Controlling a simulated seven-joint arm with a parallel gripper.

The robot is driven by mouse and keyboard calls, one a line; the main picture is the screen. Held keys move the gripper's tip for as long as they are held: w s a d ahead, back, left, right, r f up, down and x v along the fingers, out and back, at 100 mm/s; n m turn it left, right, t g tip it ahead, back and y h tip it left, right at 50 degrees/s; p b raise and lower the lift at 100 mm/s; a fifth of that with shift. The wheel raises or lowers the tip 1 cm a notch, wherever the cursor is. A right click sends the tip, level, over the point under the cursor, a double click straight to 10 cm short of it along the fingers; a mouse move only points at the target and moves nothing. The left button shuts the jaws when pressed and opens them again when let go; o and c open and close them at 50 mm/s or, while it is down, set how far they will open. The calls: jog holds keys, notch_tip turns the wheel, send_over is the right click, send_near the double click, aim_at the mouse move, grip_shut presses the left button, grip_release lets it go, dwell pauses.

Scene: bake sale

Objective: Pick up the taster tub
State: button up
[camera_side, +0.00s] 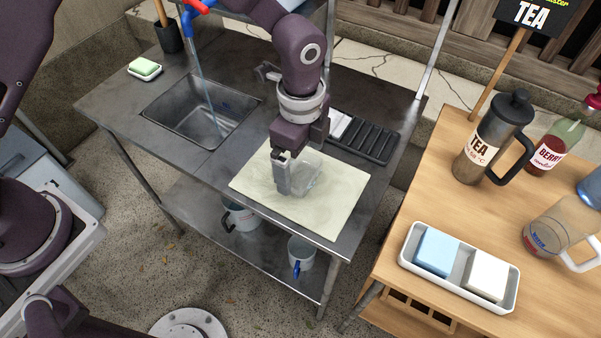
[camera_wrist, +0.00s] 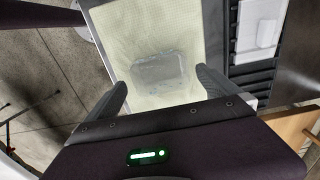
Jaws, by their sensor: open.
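The taster tub (camera_side: 306,183) is a small clear plastic tub standing on a pale cutting board (camera_side: 330,207) on the steel sink counter. In the wrist view the tub (camera_wrist: 160,72) sits on the board (camera_wrist: 115,28) ahead of the fingers, its outline faint against the pale surface. My gripper (camera_side: 281,184) is just above the board at the tub's left side in the side view, and partly overlaps it there. In the wrist view my gripper (camera_wrist: 160,92) is open, with one finger on either side of the tub's line. I cannot tell whether a finger touches the tub.
A sink (camera_side: 205,108) with running water lies left of the board. A black drying rack (camera_side: 368,138) is behind it. On the wooden table at right stand a tea press (camera_side: 483,145), a bottle (camera_side: 553,150), a jug (camera_side: 560,228) and a two-part sponge tray (camera_side: 408,257).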

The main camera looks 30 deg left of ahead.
aim_at(300, 178)
notch_tip(300, 178, down, 3)
jog(key=shift+f, duration=0.15)
jog(key=c, duration=1.3)
